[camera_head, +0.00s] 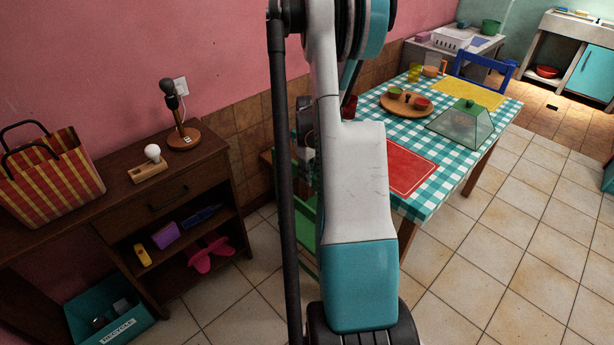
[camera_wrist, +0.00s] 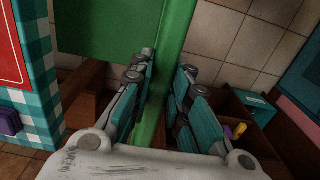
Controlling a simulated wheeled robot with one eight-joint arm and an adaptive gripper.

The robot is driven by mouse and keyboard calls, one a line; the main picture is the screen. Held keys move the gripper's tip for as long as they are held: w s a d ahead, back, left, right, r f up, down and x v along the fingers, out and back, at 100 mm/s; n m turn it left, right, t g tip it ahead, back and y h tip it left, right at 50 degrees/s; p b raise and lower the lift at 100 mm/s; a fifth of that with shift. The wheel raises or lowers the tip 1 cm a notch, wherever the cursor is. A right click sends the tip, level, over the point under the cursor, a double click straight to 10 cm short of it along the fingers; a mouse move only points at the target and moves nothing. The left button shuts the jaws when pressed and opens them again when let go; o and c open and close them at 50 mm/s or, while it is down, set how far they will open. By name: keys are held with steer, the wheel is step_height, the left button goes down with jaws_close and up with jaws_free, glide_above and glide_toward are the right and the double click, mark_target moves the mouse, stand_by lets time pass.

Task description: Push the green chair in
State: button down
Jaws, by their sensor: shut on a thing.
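The green chair (camera_head: 307,212) stands at the near left end of the table, mostly hidden behind my arm in the head view. In the wrist view, its green back panel (camera_wrist: 105,28) and upright post (camera_wrist: 174,35) fill the upper middle. My gripper (camera_wrist: 166,72) is shut on the chair's post, with a finger on either side of it. The table (camera_head: 440,168) has a teal checked cloth and is beside the chair; its corner shows at the left of the wrist view (camera_wrist: 40,80). The gap between chair and table is hard to judge.
A dark wooden sideboard (camera_head: 130,215) stands left along the pink wall, with a teal recycle bin (camera_head: 120,322) below. The table bears a red mat (camera_head: 402,166), a wooden board and a mesh cover (camera_head: 465,125). A blue chair (camera_head: 487,62) stands beyond. Tiled floor at right is clear.

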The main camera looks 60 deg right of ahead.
steer(key=shift+d, duration=0.3)
steer(key=c, duration=1.5)
jaws_free()
steer(key=shift+s+d, duration=0.1)
steer(key=shift+r, duration=0.1)
step_height(320, 180, up, 12)
steer(key=shift+f, duration=0.1)
steer(key=shift+a, duration=0.2)
